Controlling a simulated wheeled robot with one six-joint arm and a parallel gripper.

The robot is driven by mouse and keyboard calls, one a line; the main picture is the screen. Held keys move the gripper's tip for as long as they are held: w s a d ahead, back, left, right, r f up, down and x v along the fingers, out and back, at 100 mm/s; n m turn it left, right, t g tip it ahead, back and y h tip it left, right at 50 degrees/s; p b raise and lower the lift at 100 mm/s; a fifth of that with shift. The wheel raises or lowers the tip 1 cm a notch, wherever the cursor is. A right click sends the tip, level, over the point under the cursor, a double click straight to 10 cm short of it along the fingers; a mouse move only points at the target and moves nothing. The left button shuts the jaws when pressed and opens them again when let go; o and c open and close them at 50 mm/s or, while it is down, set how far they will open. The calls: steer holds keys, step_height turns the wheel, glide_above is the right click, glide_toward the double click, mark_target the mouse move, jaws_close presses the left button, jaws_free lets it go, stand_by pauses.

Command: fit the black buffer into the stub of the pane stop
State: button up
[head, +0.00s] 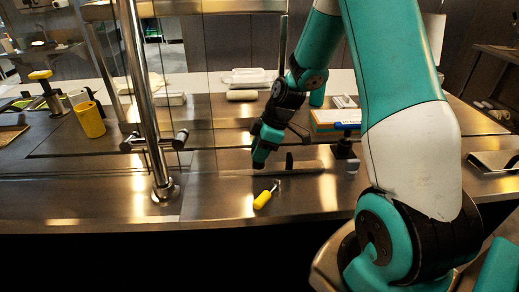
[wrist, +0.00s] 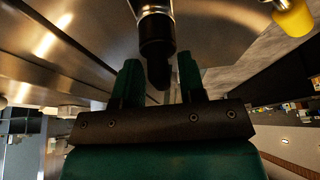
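My gripper (head: 260,158) hangs low over the steel counter in the head view, pointing down. In the wrist view its two green fingers (wrist: 158,68) stand apart. A black round-ended piece with a bright metal end (wrist: 156,35) shows between and beyond the fingertips, with narrow gaps on both sides; I take it for the black buffer, but cannot be sure. In the head view a chrome post (head: 150,110) with a short crosspiece (head: 181,138) stands left of my gripper, apparently the pane stop. The stub cannot be told clearly.
A yellow-handled tool (head: 265,199) lies on the counter below my gripper; its handle also shows in the wrist view (wrist: 292,17). A small dark upright piece (head: 289,160) stands just right of the gripper.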

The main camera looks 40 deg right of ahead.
steer(key=shift+o, duration=0.4)
steer(key=shift+r, duration=0.1)
steer(key=shift+d+r, duration=0.15)
steer(key=shift+r, duration=0.1)
steer(key=b+v, duration=0.1)
steer(key=v, duration=1.5)
steer(key=shift+r, duration=0.35)
steer(key=shift+s, duration=0.1)
steer(key=s+a+r+m+g, duration=0.1)
steer(key=s+a, duration=0.1)
steer(key=a, duration=0.5)
steer(key=s+a, duration=0.2)
steer(key=a, duration=0.6)
steer(key=s+a+f+m+g, duration=0.1)
steer(key=s+a+m, duration=0.2)
steer(key=s+a, duration=1)
steer(key=shift+s+g, duration=0.3)
steer(key=shift+s, duration=0.45)
